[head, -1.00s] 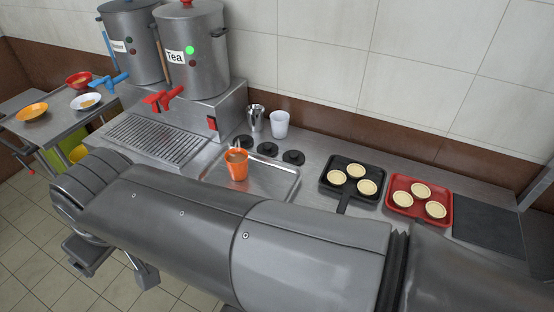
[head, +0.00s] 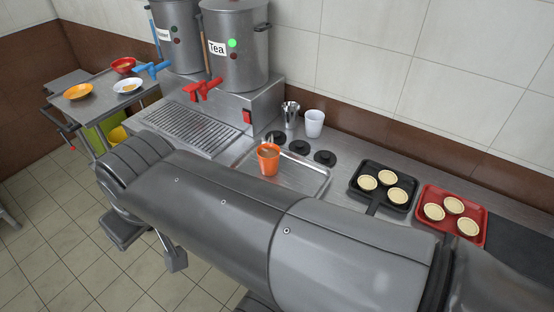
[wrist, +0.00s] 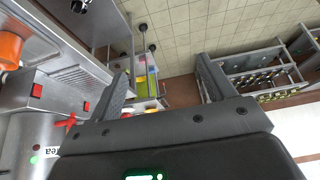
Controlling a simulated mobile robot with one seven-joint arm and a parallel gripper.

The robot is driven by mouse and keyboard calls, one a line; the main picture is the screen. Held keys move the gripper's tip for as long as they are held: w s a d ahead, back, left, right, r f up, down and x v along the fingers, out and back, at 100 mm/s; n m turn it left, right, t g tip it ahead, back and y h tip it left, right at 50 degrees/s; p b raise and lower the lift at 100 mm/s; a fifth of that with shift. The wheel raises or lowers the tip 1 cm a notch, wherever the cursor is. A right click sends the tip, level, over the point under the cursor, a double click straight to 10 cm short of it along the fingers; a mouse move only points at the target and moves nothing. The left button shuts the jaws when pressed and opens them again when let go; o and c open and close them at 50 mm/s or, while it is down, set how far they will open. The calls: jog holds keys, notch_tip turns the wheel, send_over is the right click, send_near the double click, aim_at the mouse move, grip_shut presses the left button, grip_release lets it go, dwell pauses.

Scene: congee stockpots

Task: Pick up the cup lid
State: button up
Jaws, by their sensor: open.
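Several dark round pieces that look like cup lids lie in a row on the steel counter: a left one (head: 275,138), a middle one (head: 299,147) and a right one (head: 325,158). An orange cup (head: 268,160) with a brownish filling stands just in front of them on a metal tray (head: 305,180). My gripper (wrist: 163,85) is open and empty in the wrist view, pointing towards the floor and shelving, with no lid between its fingers. An orange cup (wrist: 10,46) shows at that view's left edge. In the head view my arm hides the counter's front.
Tea urn (head: 235,50) with a red tap (head: 203,91) stands over a drip grate (head: 190,128). A metal cup (head: 290,115) and white cup (head: 314,123) stand behind the lids. Black pan (head: 365,190) and red tray (head: 473,236) of tarts lie right. A side table (head: 100,95) holds bowls.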

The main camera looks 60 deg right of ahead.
jog(key=w+d+m+g, duration=0.1)
jog(key=w+d+m, duration=0.2)
jog(key=d+m, duration=0.5)
jog(key=w+d+m+g+h, duration=0.1)
jog(key=w+d+m, duration=0.2)
jog(key=d+m, duration=0.5)
jog(key=w+d+m+g, duration=0.1)
jog(key=w+d+m, duration=0.3)
jog(key=d, duration=0.8)
jog(key=m+g+y, duration=0.1)
jog(key=m+g, duration=0.2)
jog(key=m, duration=1.6)
send_over(325, 154)
notch_tip(325, 154, down, 17)
jog(key=shift+w+f, duration=0.1)
jog(key=shift+w, duration=0.05)
jog(key=f, duration=0.5)
jog(key=shift+s+f, duration=0.2)
jog(key=shift+f, duration=0.15)
jog(key=c, duration=0.6)
